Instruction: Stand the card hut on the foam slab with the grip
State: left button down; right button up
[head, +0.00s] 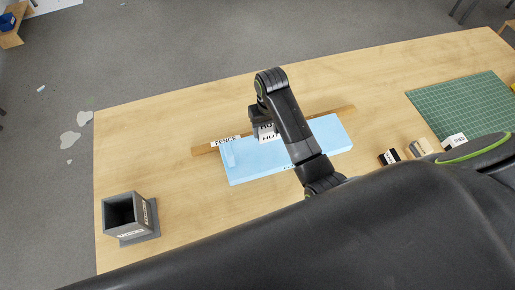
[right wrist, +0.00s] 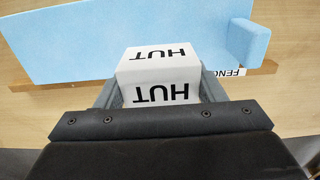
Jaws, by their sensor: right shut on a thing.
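The card hut (head: 268,133) is a small white block lettered HUT. In the head view it is partly hidden by my right arm. In the right wrist view the hut (right wrist: 160,72) sits between the two fingers of my right gripper (right wrist: 160,92), which is shut on it. My right gripper (head: 264,124) is over the light blue foam slab (head: 310,145), towards its back edge. The slab also shows in the right wrist view (right wrist: 100,40). I cannot tell whether the hut touches the slab. My left gripper is not in view.
A wooden strip labelled FENCE (head: 225,141) runs along the slab's back edge. A raised blue block (right wrist: 248,42) stands at one slab end. A grey open box (head: 130,213) stands front left. Small blocks (head: 388,157) and a green mat (head: 465,105) lie to the right.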

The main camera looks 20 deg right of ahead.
jog(key=f, duration=0.5)
jog(key=shift+s+d+f+p, duration=0.1)
jog(key=shift+d+p, duration=0.3)
jog(key=f, duration=0.4)
jog(key=shift+a+p, duration=0.2)
jog(key=shift+p, duration=0.2)
jog(key=shift+f, duration=0.35)
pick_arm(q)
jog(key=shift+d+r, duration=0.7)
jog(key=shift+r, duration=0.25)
pick_arm(e)
jog(key=shift+f, duration=0.15)
jog(key=o, duration=0.7)
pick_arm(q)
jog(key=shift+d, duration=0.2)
pick_arm(e)
jog(key=shift+o, duration=1.4)
